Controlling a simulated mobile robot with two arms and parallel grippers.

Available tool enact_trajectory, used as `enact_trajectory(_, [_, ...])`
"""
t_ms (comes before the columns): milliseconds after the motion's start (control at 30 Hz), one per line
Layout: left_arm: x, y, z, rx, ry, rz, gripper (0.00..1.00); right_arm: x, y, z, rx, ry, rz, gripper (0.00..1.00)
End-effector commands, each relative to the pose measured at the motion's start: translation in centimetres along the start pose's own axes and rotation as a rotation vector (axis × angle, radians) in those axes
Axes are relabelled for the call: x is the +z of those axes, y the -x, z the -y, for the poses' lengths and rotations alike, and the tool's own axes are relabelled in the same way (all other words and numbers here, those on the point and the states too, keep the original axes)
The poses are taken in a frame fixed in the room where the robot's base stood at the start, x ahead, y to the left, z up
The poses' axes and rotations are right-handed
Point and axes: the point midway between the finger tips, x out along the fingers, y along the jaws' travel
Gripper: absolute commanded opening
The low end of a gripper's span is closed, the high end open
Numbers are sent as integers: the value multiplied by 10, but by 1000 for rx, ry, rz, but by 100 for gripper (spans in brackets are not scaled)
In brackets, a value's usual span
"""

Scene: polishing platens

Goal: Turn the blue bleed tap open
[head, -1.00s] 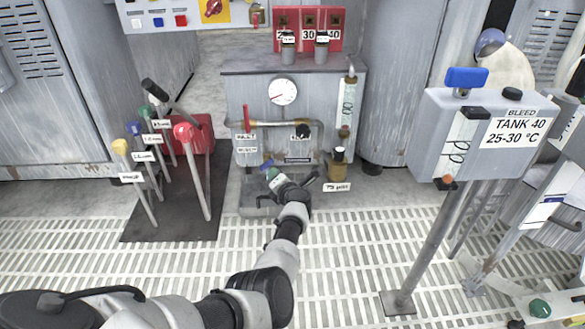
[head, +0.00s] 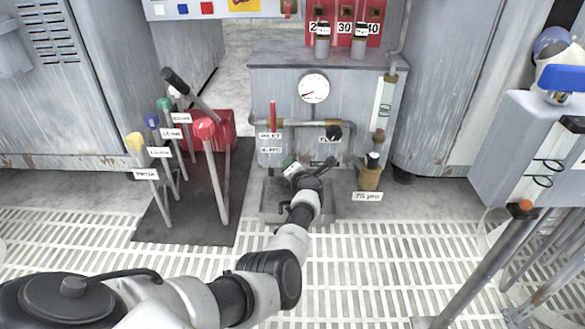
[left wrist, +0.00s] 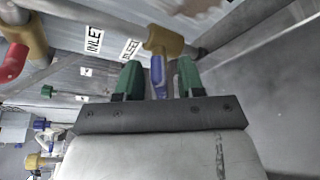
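The blue bleed tap (left wrist: 157,76) has a blue handle hanging from a brass body (left wrist: 164,41) on a pipe, seen in the left wrist view. The INLET label (left wrist: 94,39) and a second label, hard to read, are beside it. My left gripper (left wrist: 158,79) has its two green fingertips on either side of the blue handle. Small gaps show on both sides, so the gripper looks open around it. In the head view my left gripper (head: 290,164) is low at the front of the grey gauge cabinet (head: 275,85) and hides the tap. My right gripper is out of view.
A red inlet handle (left wrist: 13,62) sits left of the tap. A brass fitting (head: 370,174) stands right of my gripper. Coloured levers (head: 205,130) stand at left. The grating floor is mostly clear.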

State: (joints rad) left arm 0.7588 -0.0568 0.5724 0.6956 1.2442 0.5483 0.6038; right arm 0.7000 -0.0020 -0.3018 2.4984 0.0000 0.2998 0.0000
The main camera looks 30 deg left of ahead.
Motion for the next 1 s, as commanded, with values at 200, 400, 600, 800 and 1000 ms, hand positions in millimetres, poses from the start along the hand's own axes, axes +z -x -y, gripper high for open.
enact_trajectory(200, [0, 0, 0, 0, 0, 0, 6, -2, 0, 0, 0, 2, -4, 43])
enact_trajectory(400, [0, 0, 0, -1, 1, 0, 0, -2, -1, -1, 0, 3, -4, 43])
enact_trajectory(600, [1, 1, -1, -14, 29, 1, 0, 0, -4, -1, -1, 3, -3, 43])
enact_trajectory(800, [2, 1, -2, -53, 123, 0, 0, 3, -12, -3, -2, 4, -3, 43])
enact_trajectory(1000, [2, 1, -4, -116, 277, -1, 0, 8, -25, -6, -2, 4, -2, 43])
